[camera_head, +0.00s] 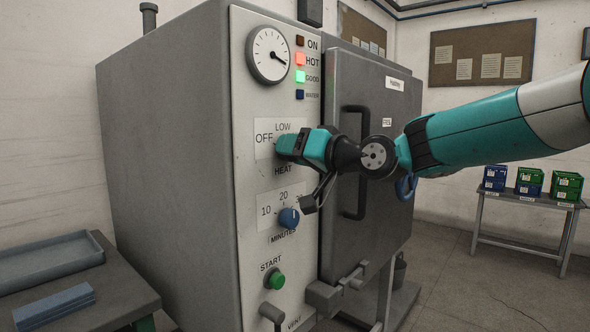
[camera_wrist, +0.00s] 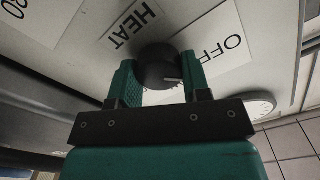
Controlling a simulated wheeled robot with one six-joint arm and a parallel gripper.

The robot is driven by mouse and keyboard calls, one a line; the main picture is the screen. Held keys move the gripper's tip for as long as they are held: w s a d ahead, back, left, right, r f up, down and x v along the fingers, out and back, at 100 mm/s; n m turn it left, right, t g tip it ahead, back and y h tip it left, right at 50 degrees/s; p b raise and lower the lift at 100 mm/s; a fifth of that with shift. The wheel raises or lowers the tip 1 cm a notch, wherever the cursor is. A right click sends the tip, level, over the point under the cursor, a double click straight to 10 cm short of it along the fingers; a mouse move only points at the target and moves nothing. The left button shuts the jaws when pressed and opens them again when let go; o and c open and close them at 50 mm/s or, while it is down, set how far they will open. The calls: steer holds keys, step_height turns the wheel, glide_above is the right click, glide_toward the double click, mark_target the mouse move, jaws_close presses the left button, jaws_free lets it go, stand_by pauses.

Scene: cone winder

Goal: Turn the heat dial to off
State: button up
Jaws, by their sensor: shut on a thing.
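The heat dial (camera_wrist: 157,62) is a dark round knob on the pale front panel (camera_head: 246,196). In the wrist view my gripper (camera_wrist: 160,80) has one green finger on each side of it and is shut on it. A short white mark on the knob points to the right of that view, the side where the OFF word (camera_wrist: 233,42) is printed; I cannot tell whether it lines up exactly. The HEAT word (camera_wrist: 131,25) is at upper left. In the head view my gripper (camera_head: 284,145) covers the dial beside the OFF and LOW label (camera_head: 265,138).
Below are the blue minutes dial (camera_head: 289,218) and green start button (camera_head: 275,280). A gauge (camera_head: 269,54) and lit HOT (camera_head: 300,59) and GOOD (camera_head: 300,76) lamps are above. The door handle (camera_head: 355,165) stands out behind my wrist.

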steer(key=shift+f+n+b, duration=0.15)
steer(key=shift+n+b, duration=1.25)
steer(key=shift+n, duration=0.2)
steer(key=o, duration=0.9)
steer(key=b+v, duration=0.2)
steer(key=v, duration=1.5)
steer(key=shift+s+d+b, duration=0.15)
steer(key=shift+s+b, duration=0.05)
steer(key=shift+b, duration=0.15)
